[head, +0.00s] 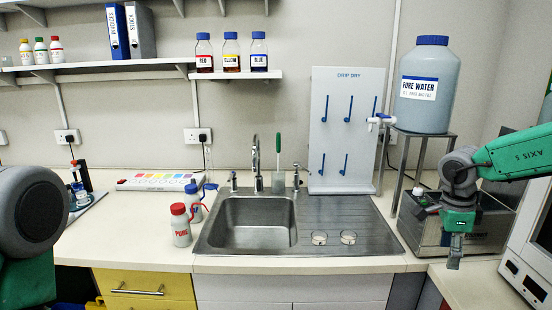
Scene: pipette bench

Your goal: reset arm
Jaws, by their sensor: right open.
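My right arm comes in from the right edge, and its gripper (455,252) points down at the right end of the counter, in front of a steel box-shaped appliance. It is open, and I see nothing between its fingers. My left arm shows only as a large dark joint and a green link at the left edge. The left gripper is outside the picture.
A sink (262,222) with a drainer (362,246) holds two small glass dishes. Red-capped (181,228) and blue-capped (193,203) bottles stand left of it. A pure water tank (428,85) stands on a frame behind my right gripper. The front-left counter (125,235) is clear.

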